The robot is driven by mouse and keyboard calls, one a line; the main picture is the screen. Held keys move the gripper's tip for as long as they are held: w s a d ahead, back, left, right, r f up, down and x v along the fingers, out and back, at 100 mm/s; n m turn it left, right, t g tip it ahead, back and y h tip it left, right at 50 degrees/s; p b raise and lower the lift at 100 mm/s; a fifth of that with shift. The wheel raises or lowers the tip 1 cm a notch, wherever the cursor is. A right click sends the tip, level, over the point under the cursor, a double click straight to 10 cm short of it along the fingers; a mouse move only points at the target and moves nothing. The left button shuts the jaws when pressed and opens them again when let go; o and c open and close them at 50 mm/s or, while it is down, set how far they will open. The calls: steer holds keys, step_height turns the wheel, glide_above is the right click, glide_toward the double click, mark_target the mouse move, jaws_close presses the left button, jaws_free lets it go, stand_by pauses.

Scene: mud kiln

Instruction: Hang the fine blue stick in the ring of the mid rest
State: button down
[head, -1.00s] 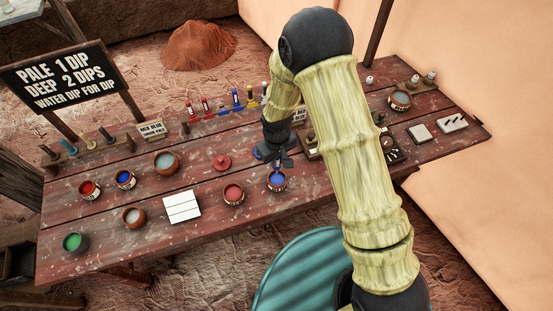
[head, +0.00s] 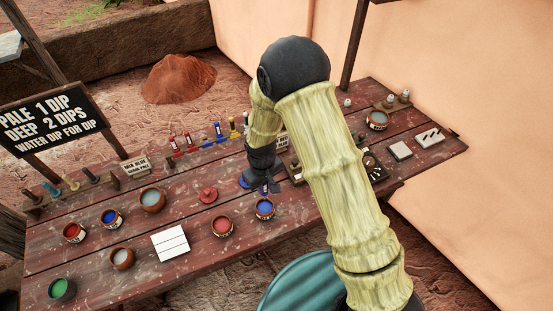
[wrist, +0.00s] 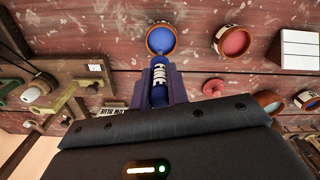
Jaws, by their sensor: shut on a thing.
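My gripper (wrist: 160,88) is shut on the fine blue stick (wrist: 159,72), which has a pale band with dark marks. In the wrist view the stick lies between the fingers, its end near the rim of the blue paint pot (wrist: 161,40). In the head view my gripper (head: 264,184) is just behind the same pot (head: 264,208); the stick is too small to make out clearly there. Wooden holders with loop-like parts (wrist: 65,98) show at the left of the wrist view. I cannot tell which is the mid rest or see its ring clearly.
A red pot (head: 222,226), a red lid (head: 208,195) and a white tile (head: 170,243) lie left of my gripper. Coloured sticks stand in a rack (head: 210,143) at the back. My arm hides part of the table's right side.

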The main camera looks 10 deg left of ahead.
steer(key=w+d+f+m+b, duration=0.1)
steer(key=w+d+f+m, duration=0.1)
steer(key=d, duration=0.6)
steer(key=w+d+f+m+b, duration=0.1)
steer(key=w+d+f+m, duration=0.1)
steer(key=d, duration=0.7)
steer(key=w+d+f+m+b, duration=0.1)
steer(key=w+d+f+m, duration=0.2)
steer(key=d, duration=0.5)
steer(key=shift+d+f+m+b, duration=0.25)
steer(key=shift+f+m+b, duration=0.2)
steer(key=shift+m, duration=0.65)
steer(key=shift+f, duration=0.1)
